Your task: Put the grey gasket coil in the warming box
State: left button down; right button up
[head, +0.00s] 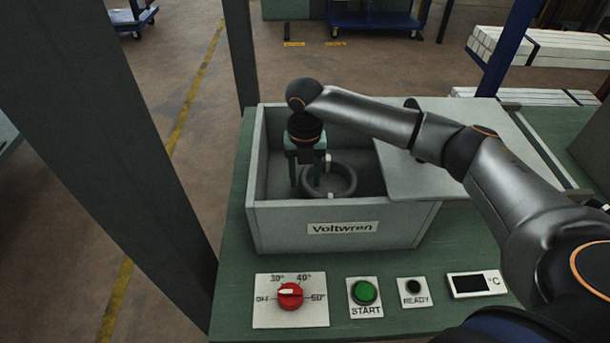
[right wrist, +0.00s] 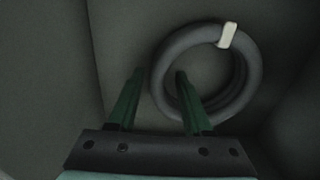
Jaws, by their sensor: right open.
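The grey gasket coil (head: 342,181) lies inside the warming box (head: 290,217), a grey box labelled Voltwren. In the right wrist view the coil (right wrist: 248,97) shows as a ring with a pale tie (right wrist: 228,35), lying on the box floor. My right gripper (head: 308,180) reaches down into the box at the coil's left side. It is open; in the right wrist view one green finger (right wrist: 188,95) overlaps the ring and the other is outside it to the left. I cannot tell whether a finger touches the coil. My left gripper is not in view.
A grey lid panel (head: 440,180) covers the box's right part; its left part is open. In front are a red dial (head: 290,296) with its pointer toward OFF, a green START button (head: 365,292), a dark READY lamp (head: 413,287) and a blank °C display (head: 469,283). A dark post (head: 100,130) stands left.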

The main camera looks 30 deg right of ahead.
notch_tip(320, 180, up, 12)
jog(key=shift+r, duration=0.15)
dwell(0.4)
dwell(0.4)
